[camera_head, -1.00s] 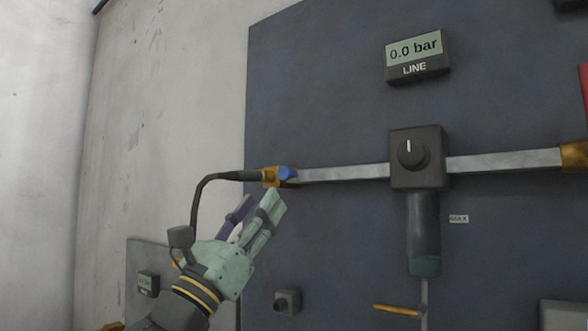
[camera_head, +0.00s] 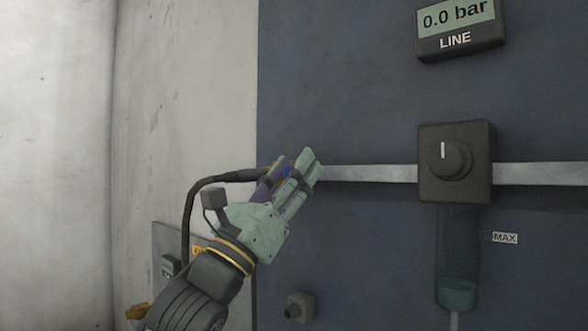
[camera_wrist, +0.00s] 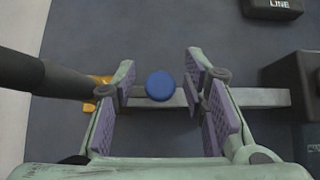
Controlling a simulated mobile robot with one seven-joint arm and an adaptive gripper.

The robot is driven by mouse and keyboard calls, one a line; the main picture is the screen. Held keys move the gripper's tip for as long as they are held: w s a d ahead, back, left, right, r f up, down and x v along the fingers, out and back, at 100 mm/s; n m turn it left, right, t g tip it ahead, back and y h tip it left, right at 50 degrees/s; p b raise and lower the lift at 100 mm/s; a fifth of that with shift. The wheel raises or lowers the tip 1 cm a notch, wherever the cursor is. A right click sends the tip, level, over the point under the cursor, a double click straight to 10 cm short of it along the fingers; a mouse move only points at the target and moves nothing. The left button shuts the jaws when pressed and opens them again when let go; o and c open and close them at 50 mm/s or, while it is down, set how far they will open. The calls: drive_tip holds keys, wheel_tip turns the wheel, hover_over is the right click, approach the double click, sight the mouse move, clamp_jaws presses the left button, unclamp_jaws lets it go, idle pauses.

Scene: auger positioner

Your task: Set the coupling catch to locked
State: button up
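The coupling catch appears to be the blue round piece (camera_wrist: 160,86) at the hose end, seen in the wrist view. The brass coupling (camera_wrist: 98,88) joins the black hose (camera_wrist: 45,75) to the metal pipe (camera_wrist: 255,97). My gripper (camera_wrist: 165,100) is open, with its purple pads on either side of the blue piece and a gap to each side. In the head view my gripper (camera_head: 294,170) is up at the coupling and hides most of it. I cannot tell the catch's setting.
A dark box with a round knob (camera_head: 456,162) sits on the pipe to the right, with a bowl (camera_head: 458,255) below it. A display reading 0.0 bar (camera_head: 458,28) is above. A small knob (camera_head: 299,307) is low on the dark panel (camera_head: 350,90).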

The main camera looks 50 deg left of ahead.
drive_tip(key=shift+c, duration=0.5)
clamp_jaws()
